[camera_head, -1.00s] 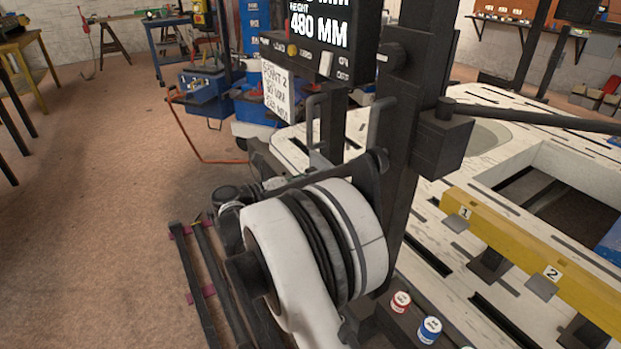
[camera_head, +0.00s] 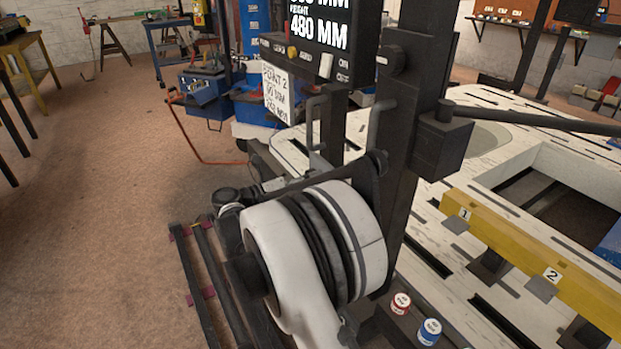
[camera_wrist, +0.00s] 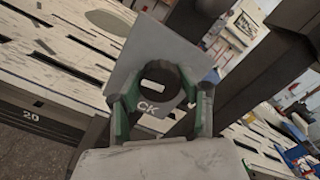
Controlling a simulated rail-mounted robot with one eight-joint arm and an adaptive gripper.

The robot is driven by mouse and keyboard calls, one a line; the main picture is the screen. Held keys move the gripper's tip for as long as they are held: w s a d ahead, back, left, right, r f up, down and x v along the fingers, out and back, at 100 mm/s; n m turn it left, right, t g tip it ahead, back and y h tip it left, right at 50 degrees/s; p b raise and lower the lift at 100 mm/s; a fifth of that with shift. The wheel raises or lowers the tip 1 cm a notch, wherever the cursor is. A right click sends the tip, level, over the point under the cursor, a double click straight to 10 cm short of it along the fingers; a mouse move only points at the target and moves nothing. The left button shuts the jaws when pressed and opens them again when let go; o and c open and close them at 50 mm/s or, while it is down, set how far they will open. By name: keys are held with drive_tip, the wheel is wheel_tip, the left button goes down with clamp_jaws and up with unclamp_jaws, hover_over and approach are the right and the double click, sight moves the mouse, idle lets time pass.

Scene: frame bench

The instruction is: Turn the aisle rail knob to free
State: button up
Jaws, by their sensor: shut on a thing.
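The rail knob (camera_wrist: 174,76) is a dark round knob with a short white mark, in front of a grey plate (camera_wrist: 128,70) in the wrist view. The white mark lies nearly level in the picture, slightly tilted. The letters "CK" show on the plate below the knob; the rest of the lettering is hidden. My gripper (camera_wrist: 160,103) has its green-edged fingers on either side of the knob and is shut on it. In the head view I cannot make out the knob or the fingers; my arm fills the middle.
A pale slotted bench top (camera_head: 480,286) with a yellow numbered rail (camera_head: 510,246) lies to the right. A dark post (camera_head: 404,130) with a display box (camera_head: 318,45) stands close to my arm. Red and blue capped cans (camera_head: 429,331) stand low at the front. Open floor (camera_head: 90,200) lies left.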

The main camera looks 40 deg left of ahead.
drive_tip(key=n, duration=0.8)
drive_tip(key=shift+p, duration=0.3)
drive_tip(key=n, duration=0.4)
drive_tip(key=shift+n, duration=2.2)
drive_tip(key=o, duration=1.2)
drive_tip(key=shift+c, duration=0.2)
drive_tip(key=v, duration=1.2)
